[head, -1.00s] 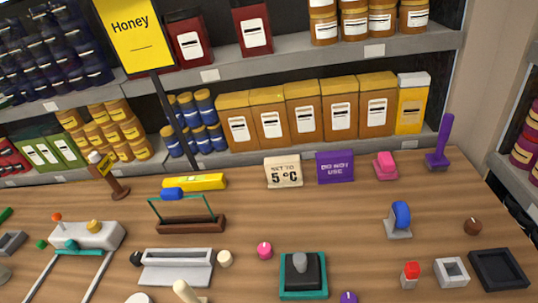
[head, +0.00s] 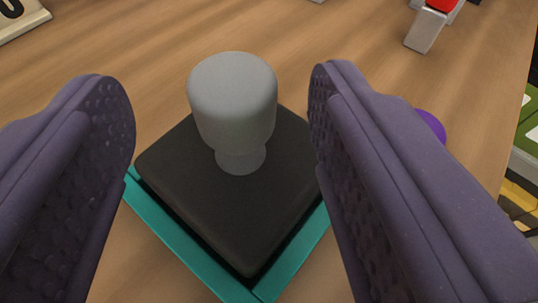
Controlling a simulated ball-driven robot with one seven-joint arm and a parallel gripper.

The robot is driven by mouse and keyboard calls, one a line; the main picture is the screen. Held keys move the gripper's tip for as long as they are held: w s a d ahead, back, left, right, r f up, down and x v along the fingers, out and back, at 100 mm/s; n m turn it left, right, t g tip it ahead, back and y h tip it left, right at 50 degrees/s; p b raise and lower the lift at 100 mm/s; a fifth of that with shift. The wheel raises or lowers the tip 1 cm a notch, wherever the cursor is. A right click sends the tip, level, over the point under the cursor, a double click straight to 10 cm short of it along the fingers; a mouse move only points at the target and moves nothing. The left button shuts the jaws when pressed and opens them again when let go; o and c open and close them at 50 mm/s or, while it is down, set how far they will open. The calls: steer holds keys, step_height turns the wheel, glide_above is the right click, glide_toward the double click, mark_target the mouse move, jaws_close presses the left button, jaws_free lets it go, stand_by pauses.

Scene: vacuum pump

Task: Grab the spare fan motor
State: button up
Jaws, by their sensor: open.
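A grey rounded knob (head: 232,100) on a narrower neck stands upright on a black square block (head: 230,205). The block sits in a shallow teal tray (head: 190,258) on the wooden table. No label shows, so I cannot tell by sight that this is the spare fan motor. My gripper (head: 220,95) is open, with its two purple, dimpled fingers on either side of the knob. A gap shows between each finger and the knob. The fingers hide parts of the block's sides and of the tray.
A purple round thing (head: 432,125) is partly hidden behind the right finger. A grey piece with a red top (head: 427,28) stands at the upper right. A cream sign (head: 22,22) is at the upper left. Shelf goods (head: 525,150) show at the right, beyond the table edge.

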mark_target(232, 66)
steer(key=b+x, duration=0.2)
steer(key=x, duration=0.3)
steer(key=shift+w+d+f, duration=0.15)
steer(key=shift+w+d, duration=0.05)
steer(key=shift+c, duration=0.4)
jaws_close()
stand_by(0.8)
